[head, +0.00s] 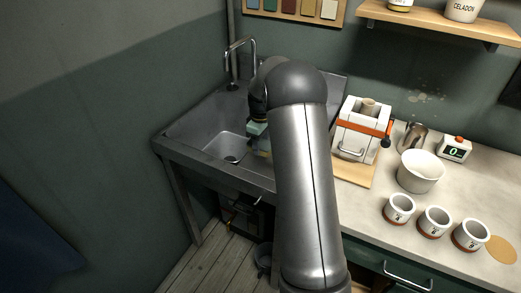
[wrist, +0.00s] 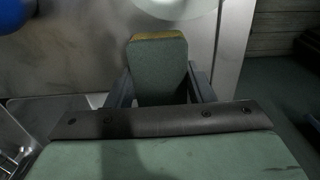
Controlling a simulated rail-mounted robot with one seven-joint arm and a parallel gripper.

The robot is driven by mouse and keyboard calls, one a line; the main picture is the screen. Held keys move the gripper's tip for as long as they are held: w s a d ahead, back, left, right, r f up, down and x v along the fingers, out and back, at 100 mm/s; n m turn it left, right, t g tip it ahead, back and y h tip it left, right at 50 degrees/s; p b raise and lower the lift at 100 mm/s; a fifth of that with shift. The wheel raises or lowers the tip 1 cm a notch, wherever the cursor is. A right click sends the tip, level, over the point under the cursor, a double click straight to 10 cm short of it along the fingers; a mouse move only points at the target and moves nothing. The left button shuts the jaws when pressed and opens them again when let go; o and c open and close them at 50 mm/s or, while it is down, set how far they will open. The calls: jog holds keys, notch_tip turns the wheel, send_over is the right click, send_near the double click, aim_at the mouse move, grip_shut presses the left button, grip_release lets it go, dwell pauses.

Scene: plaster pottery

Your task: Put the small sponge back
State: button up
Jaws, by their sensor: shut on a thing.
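My gripper (wrist: 161,88) is shut on the small sponge (wrist: 158,62), a grey-green block with a yellowish far edge. One dark finger presses on each side of it in the wrist view. In the head view my gripper (head: 257,129) hangs over the right part of the metal sink (head: 190,131), partly hidden behind my arm. The sponge is mostly hidden there. I cannot tell whether the sponge touches the metal below it.
A tap (head: 233,62) stands at the sink's back. In the wrist view, a pale round thing (wrist: 178,6) lies just beyond the sponge and a blue thing (wrist: 14,14) is at the upper left. Right of my arm are a white press (head: 357,132), a bowl (head: 421,172) and several cups.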

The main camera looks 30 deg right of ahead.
aim_at(261, 150)
jog(key=shift+f, duration=1.65)
jog(key=shift+f, duration=0.2)
jog(key=o, duration=1)
jog(key=shift+c, duration=0.2)
notch_tip(261, 150, up, 12)
jog(key=shift+r+b, duration=0.1)
jog(key=shift+b, duration=0.4)
jog(key=shift+s+a+r, duration=0.1)
jog(key=shift+r, duration=0.1)
jog(key=s+a+r+m, duration=0.2)
jog(key=s+a, duration=0.5)
jog(key=s, duration=0.5)
jog(key=s+a+r+m, duration=0.1)
jog(key=s+a+m, duration=0.2)
jog(key=s+a, duration=0.65)
jog(key=s+a+f+m, duration=0.1)
jog(key=s+f+m, duration=0.1)
jog(key=s, duration=1.1)
jog(key=shift+f+t, duration=0.3)
jog(key=shift+f, duration=0.6)
